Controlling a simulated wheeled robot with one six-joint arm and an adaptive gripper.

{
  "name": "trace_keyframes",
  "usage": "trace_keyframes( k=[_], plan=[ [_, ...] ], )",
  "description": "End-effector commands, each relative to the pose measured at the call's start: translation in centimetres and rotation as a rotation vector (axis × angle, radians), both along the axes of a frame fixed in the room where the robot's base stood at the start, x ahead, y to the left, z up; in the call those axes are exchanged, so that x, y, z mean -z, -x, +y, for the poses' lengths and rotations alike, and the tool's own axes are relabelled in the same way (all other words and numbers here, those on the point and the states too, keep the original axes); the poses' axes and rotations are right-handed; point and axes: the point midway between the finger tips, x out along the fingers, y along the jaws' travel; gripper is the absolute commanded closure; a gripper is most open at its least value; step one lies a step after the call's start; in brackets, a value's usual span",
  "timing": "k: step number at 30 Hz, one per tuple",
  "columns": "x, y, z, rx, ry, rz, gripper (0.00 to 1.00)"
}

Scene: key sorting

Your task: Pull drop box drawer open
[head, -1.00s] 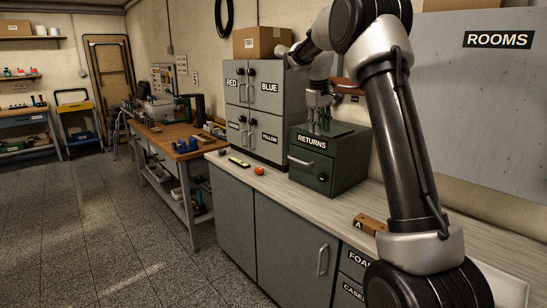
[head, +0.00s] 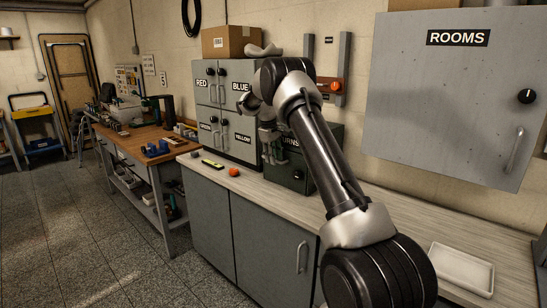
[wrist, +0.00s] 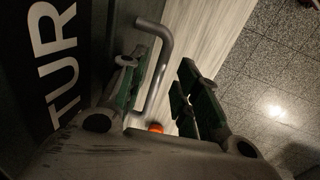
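The drop box (head: 290,175) is a dark green box with a RETURNS label, standing on the counter. My arm hides part of its front and label. In the wrist view its grey bar handle (wrist: 165,60) lies between the two fingers, closer to the left finger. My gripper (wrist: 157,75) is open, with a gap between the handle and the right finger. In the head view my gripper (head: 270,150) is at the left part of the box front. I cannot tell whether a finger touches the handle. The drawer looks closed, though its front is partly covered.
A grey key cabinet (head: 240,135) with colour labels stands left of the box. A yellow-green item (head: 212,164) and an orange-red object (head: 234,172) lie on the counter. A white tray (head: 462,270) is at right. A ROOMS cabinet (head: 450,120) hangs on the wall.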

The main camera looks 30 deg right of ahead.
Motion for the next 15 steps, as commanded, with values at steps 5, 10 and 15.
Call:
trace_keyframes(
  k=[5,10,15],
  plan=[
    [0.14,-0.01,-0.05,0.000,0.000,0.000,0.68],
    [0.13,0.00,-0.05,0.000,0.000,0.000,0.83],
    [0.11,0.00,-0.05,0.000,0.000,0.000,1.00]
  ],
)
